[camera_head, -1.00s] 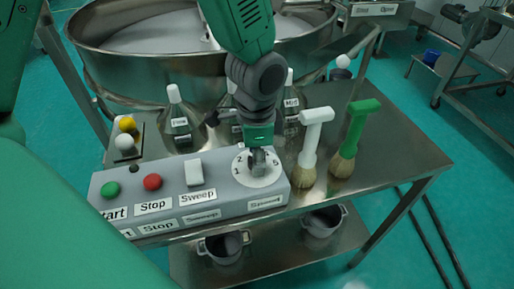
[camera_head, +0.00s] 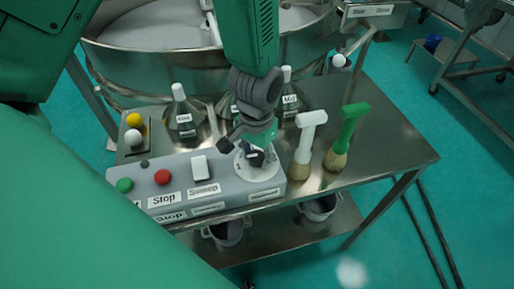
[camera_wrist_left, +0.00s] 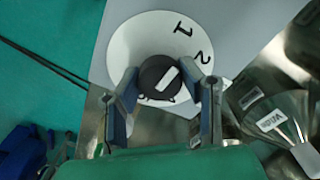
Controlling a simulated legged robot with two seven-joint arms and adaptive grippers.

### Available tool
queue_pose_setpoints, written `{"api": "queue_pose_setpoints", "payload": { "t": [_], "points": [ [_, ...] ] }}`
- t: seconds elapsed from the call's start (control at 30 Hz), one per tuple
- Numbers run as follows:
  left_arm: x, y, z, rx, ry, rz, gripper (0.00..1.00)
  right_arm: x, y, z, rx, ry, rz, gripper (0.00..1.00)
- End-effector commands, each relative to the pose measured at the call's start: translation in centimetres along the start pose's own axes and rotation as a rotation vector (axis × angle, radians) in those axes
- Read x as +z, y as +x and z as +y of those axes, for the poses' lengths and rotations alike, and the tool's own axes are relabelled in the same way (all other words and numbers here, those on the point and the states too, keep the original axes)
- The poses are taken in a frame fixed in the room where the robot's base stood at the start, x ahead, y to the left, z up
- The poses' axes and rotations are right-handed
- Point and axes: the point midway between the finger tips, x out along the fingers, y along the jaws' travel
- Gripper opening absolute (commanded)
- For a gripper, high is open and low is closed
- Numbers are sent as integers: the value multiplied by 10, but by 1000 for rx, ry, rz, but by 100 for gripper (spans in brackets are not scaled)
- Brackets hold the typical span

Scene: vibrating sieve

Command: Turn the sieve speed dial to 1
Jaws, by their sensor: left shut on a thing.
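The speed dial is a round white plate (camera_head: 262,176) on the right end of the grey control box (camera_head: 225,183). Its dark knob (camera_wrist_left: 158,76) carries a white mark and sits at the plate's middle in the left wrist view. The numbers 1 and 2 show above and right of the knob there; other numbers are partly hidden. Exactly which number the mark points to I cannot tell. My left gripper (camera_wrist_left: 166,92) has a finger on each side of the knob and is shut on it; it also shows over the dial in the head view (camera_head: 253,157). My right gripper is out of view.
Labelled flasks (camera_head: 184,118) stand behind, before the large metal sieve (camera_head: 150,55).

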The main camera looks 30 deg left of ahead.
Motion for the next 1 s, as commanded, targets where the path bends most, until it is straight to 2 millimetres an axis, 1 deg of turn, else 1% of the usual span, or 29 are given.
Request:
{"api": "queue_pose_setpoints", "payload": {
  "t": [0.03, 0.3, 0.77, 0.8, 0.83, 1.0],
  "points": [
    [-3, -2, 0, 0, -19, 8, 5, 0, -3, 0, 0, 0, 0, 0],
    [-4, -1, 0, 0, -85, 9, 5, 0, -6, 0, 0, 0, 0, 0],
    [-4, -1, 0, 1, -95, 12, 5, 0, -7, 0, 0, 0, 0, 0],
    [-4, -1, 0, 1, -95, 12, 48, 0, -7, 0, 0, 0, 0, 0],
    [-4, -1, 0, 0, -95, 11, 55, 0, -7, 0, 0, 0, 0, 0],
    [-2, -1, 0, 0, -94, 7, 55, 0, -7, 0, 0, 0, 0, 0]
  ]
}}
